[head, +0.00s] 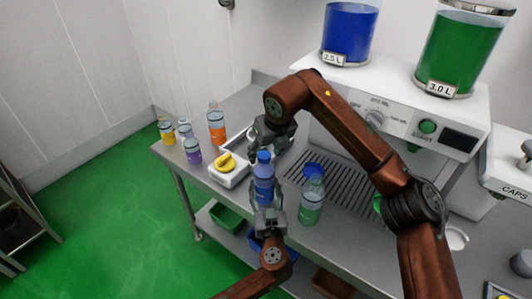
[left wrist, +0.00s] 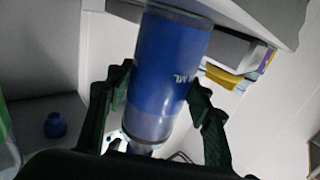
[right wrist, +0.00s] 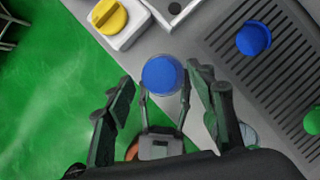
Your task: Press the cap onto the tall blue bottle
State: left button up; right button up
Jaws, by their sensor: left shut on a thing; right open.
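The tall blue bottle (head: 263,188) stands upright in the head view, held by my left gripper (head: 267,218), whose fingers close on its lower part. A blue cap (head: 264,157) shows on its top; from above it is a blue disc in the right wrist view (right wrist: 162,76). I cannot tell how tightly it sits. In the left wrist view the bottle (left wrist: 170,70) is between the fingers. My right gripper (head: 272,132) is open and empty, just above and behind the bottle top in the head view. Its fingers spread to either side of the cap in the right wrist view.
A green bottle (head: 311,205) stands close to the right. A small blue round piece (head: 313,168) lies on the slotted grate (head: 345,196). A white box with a yellow knob (head: 226,161) and several small bottles (head: 192,150) are on the left. The dispenser (head: 400,120) stands behind.

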pick_arm(q)
jog(key=shift+a+f, duration=0.1)
jog(key=shift+f, duration=0.6)
pick_arm(e)
jog(key=shift+f, duration=0.1)
jog(key=v, duration=1.2)
jog(key=shift+s+d, duration=0.1)
pick_arm(q)
jog(key=o, duration=1.3)
jog(key=shift+o, duration=1)
jog(key=shift+w, duration=0.15)
jog(key=shift+o, duration=1.3)
jog(key=shift+r, duration=0.35)
jog(key=s+d, duration=0.1)
jog(key=s, duration=1.1)
jog(key=shift+d, duration=0.3)
